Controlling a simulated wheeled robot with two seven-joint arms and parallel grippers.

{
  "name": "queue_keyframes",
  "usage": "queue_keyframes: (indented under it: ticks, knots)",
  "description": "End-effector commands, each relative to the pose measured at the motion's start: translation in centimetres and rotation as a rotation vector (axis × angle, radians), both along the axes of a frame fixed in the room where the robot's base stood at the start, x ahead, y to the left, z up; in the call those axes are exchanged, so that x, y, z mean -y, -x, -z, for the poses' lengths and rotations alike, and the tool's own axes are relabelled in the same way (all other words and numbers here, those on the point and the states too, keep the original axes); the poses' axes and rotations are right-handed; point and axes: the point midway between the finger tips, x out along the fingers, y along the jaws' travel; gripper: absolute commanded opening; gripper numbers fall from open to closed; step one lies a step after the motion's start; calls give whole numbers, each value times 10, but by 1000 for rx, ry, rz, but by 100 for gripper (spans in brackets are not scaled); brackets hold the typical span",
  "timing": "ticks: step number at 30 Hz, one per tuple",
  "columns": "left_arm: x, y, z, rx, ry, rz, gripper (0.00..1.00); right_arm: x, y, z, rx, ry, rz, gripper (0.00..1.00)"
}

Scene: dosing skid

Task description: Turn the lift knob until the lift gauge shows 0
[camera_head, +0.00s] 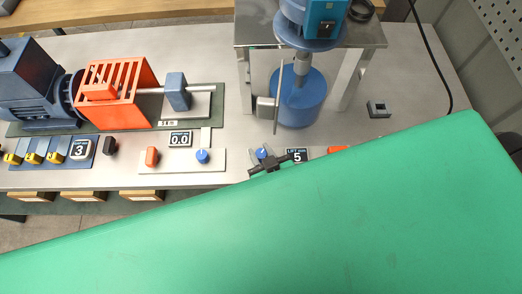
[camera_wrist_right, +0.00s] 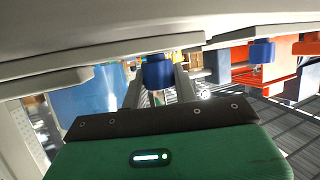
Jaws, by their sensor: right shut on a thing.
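The lift knob (camera_head: 261,153) is a small blue knob on a panel at the front of the bench, partly hidden by my right gripper (camera_head: 267,160). The lift gauge (camera_head: 298,156) just right of it reads 5. My right gripper is shut on the lift knob. In the right wrist view the blue lift knob (camera_wrist_right: 158,72) sits between the two fingers. My left gripper is not in view.
Left of the lift panel, another panel has a blue knob (camera_head: 202,156), an orange handle (camera_head: 152,157) and a gauge (camera_head: 180,139) reading 0.0. A blue mixer vessel (camera_head: 299,98) stands behind the lift knob. My green arm covers the front right.

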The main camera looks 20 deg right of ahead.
Motion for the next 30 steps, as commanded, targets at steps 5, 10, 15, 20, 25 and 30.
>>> queue_keyframes:
  ticks: [5,10,15,20,25,30]
  knots:
    - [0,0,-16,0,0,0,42,2,0,-5,1,3,-151,6]
    - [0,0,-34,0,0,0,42,2,-1,-6,0,5,-297,6]
    - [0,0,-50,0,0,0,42,2,-2,-6,2,6,-428,6]
    - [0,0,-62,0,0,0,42,2,-1,-5,2,4,-522,6]
    - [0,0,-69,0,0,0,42,1,-2,-4,3,3,-589,6]
    - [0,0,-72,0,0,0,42,1,-1,-2,3,1,-623,6]
